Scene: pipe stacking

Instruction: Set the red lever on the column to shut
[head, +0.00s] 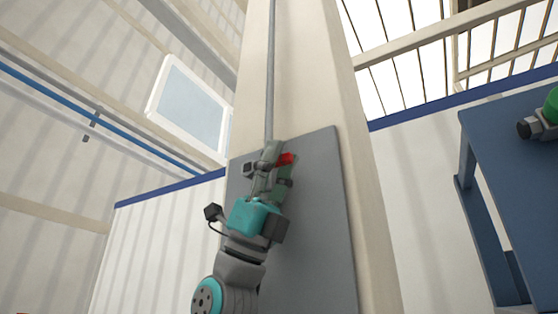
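The grey plate (322,225) is fixed to the pale column (314,80), and a grey pipe (269,70) runs up from it. A blue table (510,170) at the right bears a green object (552,106) with a dark end.

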